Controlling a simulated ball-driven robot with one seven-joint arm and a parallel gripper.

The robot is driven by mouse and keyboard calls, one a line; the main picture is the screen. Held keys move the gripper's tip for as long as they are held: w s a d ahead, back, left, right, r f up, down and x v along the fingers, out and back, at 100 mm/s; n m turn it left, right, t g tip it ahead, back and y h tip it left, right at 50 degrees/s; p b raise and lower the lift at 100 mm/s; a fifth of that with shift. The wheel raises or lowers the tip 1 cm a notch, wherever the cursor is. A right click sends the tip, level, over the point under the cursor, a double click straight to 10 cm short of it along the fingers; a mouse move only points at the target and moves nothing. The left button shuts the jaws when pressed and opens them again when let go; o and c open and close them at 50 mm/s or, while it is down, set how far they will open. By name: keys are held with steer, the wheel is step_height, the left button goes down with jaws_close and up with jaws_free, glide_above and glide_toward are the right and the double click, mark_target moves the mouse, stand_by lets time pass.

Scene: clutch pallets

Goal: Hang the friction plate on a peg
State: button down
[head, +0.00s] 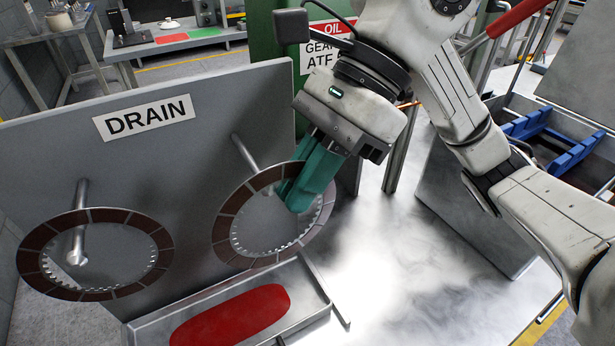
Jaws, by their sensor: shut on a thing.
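A brown-faced friction plate (229,214), a ring with a toothed inner edge, hangs tilted from my gripper (302,190). The green fingers are shut on its upper right rim. A second friction plate (27,262) is around the left peg (79,205), whose tip shows inside the ring's hole. The fingers hide part of the held plate.
A metal tray (318,290) with a red patch (230,316) lies below the held plate. A "DRAIN" sign (144,118) is on the board. A bin with blue dividers (560,150) stands at the right. The bright metal surface (420,270) between is clear.

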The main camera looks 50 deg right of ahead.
steer(key=shift+m+t, duration=0.3)
steer(key=shift+t, duration=0.1)
steer(key=shift+w+d+f+b, duration=0.1)
steer(key=shift+w+d, duration=0.2)
steer(key=shift+w, duration=0.5)
steer(key=shift+w+d+f+b, duration=0.15)
steer(key=shift+w+d, duration=0.2)
steer(key=shift+w, duration=0.45)
steer(key=shift+w+d+r+b, duration=0.1)
steer(key=shift+w+d, duration=0.2)
steer(key=shift+w, duration=0.5)
steer(key=shift+d+f, duration=0.1)
steer(key=shift+w+a+f, duration=0.15)
steer(key=shift+a+f, duration=0.05)
steer(key=shift+f, duration=0.15)
steer(key=c, duration=1.2)
jaws_free()
steer(key=shift+v, duration=3.5)
